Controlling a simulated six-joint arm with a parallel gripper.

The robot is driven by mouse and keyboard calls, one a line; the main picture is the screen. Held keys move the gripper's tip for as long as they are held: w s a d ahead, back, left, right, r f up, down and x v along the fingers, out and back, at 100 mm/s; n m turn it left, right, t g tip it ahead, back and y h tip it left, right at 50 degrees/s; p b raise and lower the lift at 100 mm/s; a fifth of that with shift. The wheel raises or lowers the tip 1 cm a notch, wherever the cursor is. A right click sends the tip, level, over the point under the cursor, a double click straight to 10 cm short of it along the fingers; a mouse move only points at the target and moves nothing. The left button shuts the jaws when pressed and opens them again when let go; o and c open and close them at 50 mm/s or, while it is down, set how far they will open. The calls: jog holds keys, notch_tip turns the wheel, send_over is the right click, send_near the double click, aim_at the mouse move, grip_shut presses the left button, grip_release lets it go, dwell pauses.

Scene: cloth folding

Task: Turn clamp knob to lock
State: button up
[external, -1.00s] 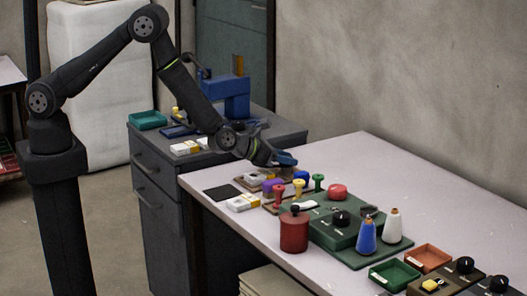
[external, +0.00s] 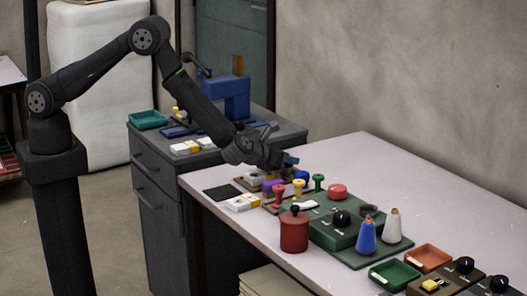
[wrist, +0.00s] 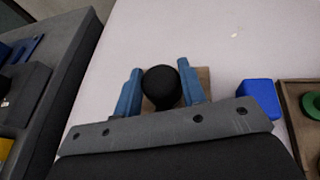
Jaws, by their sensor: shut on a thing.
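My gripper (external: 289,161) is at the far left part of the pale table, low over the small parts there. In the wrist view its two blue fingers (wrist: 159,84) stand on either side of a black round knob (wrist: 160,80), the clamp knob, and are shut on it. A tan base (wrist: 204,82) shows behind the knob. The rest of the clamp is hidden under my gripper. In the external view I cannot make out the knob behind the gripper.
A blue block (wrist: 256,93) is right of the fingers. A red pot (external: 293,232) and green board (external: 381,256) lie nearer. The table's back right is clear.

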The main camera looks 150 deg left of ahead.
dwell(0.4)
jog(key=o, duration=1)
jog(key=v, duration=1.7)
jog(key=shift+d+r, duration=0.1)
jog(key=shift+r, duration=0.15)
jog(key=x, duration=1.7)
jog(key=shift+f, duration=0.25)
